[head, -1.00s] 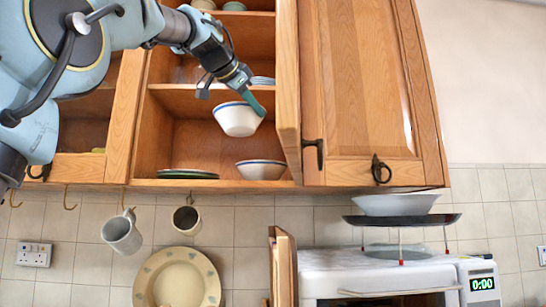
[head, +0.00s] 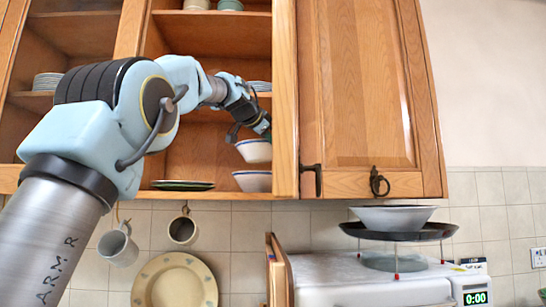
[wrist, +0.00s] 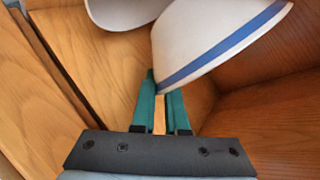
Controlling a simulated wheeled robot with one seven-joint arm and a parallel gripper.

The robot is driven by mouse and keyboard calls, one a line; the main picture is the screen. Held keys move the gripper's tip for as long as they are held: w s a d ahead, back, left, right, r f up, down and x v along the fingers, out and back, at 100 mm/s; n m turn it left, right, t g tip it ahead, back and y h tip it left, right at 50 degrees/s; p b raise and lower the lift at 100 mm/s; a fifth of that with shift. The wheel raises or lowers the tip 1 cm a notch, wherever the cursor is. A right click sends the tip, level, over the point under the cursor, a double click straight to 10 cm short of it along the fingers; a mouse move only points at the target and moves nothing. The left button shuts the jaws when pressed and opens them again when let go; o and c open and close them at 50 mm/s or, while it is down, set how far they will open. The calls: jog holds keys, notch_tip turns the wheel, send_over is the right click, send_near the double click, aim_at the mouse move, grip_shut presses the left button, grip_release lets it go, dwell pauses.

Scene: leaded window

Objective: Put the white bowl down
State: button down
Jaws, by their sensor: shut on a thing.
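The white bowl (head: 254,151) with a blue rim is in my gripper (head: 266,132), inside the open wall cabinet. My gripper is shut on its rim; the teal fingers (wrist: 160,88) pinch its edge in the wrist view, where the bowl (wrist: 215,40) is tilted. In the head view it hangs just above a second blue-rimmed bowl (head: 252,182) on the cabinet's bottom shelf, with a narrow gap between them. Part of another white bowl (wrist: 122,8) shows at the top of the wrist view. The cabinet's upright edge hides part of my fingers in the head view.
Dark green-edged plates (head: 182,185) lie on the bottom shelf, left of the bowls. The cabinet door edge (head: 285,100) stands close on the right. Mugs (head: 118,246) hang below. Another white bowl (head: 393,217) sits on a black pan (head: 350,230) above the microwave (head: 340,278).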

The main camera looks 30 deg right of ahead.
jog(key=shift+f, duration=1.6)
jog(key=shift+d+f+p, duration=0.15)
jog(key=shift+f+p, duration=0.25)
jog(key=shift+w+f, duration=0.1)
jog(key=shift+f+b, duration=0.4)
jog(key=shift+b, duration=0.05)
jog(key=shift+f+b, duration=0.3)
jog(key=shift+b, duration=0.05)
jog(key=c, duration=0.9)
grip_release()
